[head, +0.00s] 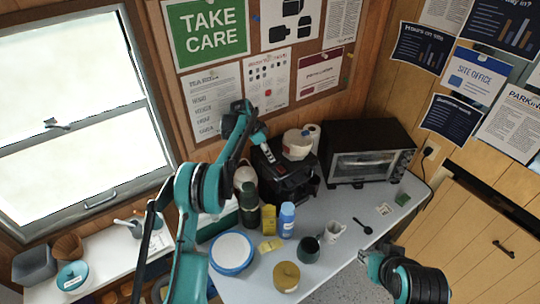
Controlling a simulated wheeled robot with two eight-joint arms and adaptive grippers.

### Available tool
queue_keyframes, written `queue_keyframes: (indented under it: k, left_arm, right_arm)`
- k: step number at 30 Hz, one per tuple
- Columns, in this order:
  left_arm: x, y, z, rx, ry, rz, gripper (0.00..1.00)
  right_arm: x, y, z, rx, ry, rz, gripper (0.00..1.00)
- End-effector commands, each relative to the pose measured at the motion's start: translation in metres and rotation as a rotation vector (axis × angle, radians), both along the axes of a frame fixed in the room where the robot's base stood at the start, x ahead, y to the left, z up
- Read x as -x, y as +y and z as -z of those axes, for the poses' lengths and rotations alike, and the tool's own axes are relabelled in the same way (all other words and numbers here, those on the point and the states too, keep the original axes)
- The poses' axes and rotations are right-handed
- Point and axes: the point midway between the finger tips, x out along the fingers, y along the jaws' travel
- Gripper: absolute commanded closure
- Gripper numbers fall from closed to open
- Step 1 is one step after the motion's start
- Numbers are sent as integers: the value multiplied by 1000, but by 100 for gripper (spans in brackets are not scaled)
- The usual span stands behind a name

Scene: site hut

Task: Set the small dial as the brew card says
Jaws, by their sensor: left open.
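The black coffee machine (300,184) stands at the back of the grey counter, with a white-lidded round container on top. My left gripper (269,155) is open at the machine's upper left, close to its top; I cannot tell whether it touches. No small dial can be made out; the gripper and arm cover part of the machine. A small pale card (384,209) lies on the counter at the right; its print is too small to read, so I cannot tell if it is the brew card. Part of my right arm shows at the lower right, with no clear fingertips.
A black toaster oven (366,152) stands right of the machine. A blue bottle (287,219), yellow box (269,219), dark green mug (308,250), white mug (334,232), blue-rimmed round tub (232,252) and mustard canister (286,277) crowd the front.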

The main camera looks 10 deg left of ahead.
Motion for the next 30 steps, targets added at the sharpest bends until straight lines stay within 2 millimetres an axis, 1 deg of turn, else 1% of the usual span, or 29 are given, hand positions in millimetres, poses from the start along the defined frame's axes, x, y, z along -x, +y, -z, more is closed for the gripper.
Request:
queue_keyframes:
  k: [1,3,6,14,17,18,19,30]
  left_arm:
    - [-2,-2,6,0,0,1,57]
    - [-3,-5,13,0,0,1,57]
    - [-4,-7,18,0,0,0,57]
    - [-4,-7,19,0,0,0,57]
    - [-4,-7,19,0,0,0,81]
    - [-4,-7,19,0,0,0,91]
    - [-4,-7,19,0,0,0,99]
    - [-4,-7,19,-1,1,-27,100]
  right_arm:
    - [0,0,0,0,0,0,67]
    - [0,0,0,0,0,0,67]
    - [0,0,0,0,0,0,67]
    - [0,0,0,0,0,0,67]
    - [0,0,0,0,0,0,67]
    - [0,0,0,0,0,0,67]
    - [0,0,0,0,0,0,67]
    - [0,0,2,0,0,0,67]
